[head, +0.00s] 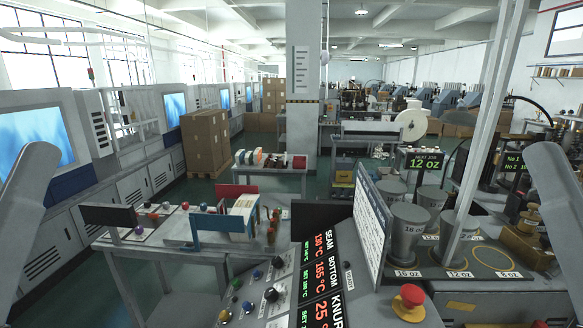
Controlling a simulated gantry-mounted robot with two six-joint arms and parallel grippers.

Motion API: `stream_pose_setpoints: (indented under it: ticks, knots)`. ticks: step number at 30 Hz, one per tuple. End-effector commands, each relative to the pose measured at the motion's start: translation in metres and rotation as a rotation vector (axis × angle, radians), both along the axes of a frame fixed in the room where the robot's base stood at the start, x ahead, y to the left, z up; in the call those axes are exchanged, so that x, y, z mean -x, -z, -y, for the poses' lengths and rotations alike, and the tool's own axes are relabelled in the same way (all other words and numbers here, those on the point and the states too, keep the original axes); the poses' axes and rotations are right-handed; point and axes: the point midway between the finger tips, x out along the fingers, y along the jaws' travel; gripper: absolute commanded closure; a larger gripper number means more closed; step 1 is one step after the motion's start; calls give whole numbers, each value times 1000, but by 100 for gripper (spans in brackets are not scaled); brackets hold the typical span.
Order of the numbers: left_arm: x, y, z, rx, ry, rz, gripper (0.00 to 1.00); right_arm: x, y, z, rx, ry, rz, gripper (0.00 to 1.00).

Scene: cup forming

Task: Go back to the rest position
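My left arm shows as a grey link at the left edge of the head view, and my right arm as a grey link at the right edge. Both links slant down and out of the picture. Neither gripper is in view, so I cannot see whether they hold anything. Grey cylindrical formers (407,236) stand on a dark plate (482,256) at the right. Printed labels on the plate read 16 oz, 12 oz and 8 oz. A sign (426,163) behind them reads "NEXT JOB 12 oz".
A control panel (321,270) with glowing temperature readings stands front centre, near a red stop button (409,302). A grey worktable (172,232) with coloured knobs and small parts is at left. Thin pale posts (484,120) rise at right. Cartons (203,140) stand behind.

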Motion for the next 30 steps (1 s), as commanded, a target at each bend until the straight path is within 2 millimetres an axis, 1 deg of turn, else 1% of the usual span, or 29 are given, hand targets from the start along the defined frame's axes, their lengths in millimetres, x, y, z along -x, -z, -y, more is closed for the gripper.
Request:
stream_pose_setpoints:
  ticks: [1,2,3,5,6,8,9,12,15,18,19,30]
  knots:
    - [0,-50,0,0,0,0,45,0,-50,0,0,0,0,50]
    - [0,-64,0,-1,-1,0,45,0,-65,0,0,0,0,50]
    - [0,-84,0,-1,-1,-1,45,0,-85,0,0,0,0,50]
    - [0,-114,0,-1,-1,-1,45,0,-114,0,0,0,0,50]
    - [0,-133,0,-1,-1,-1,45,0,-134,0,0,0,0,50]
    - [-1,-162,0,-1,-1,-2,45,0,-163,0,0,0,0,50]
    - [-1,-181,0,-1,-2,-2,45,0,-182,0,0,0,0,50]
    - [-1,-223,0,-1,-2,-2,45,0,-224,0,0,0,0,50]
    - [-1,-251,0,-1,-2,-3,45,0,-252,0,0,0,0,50]
    - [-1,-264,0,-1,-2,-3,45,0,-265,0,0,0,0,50]
    - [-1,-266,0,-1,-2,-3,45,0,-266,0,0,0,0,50]
    - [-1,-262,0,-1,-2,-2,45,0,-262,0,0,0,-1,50]
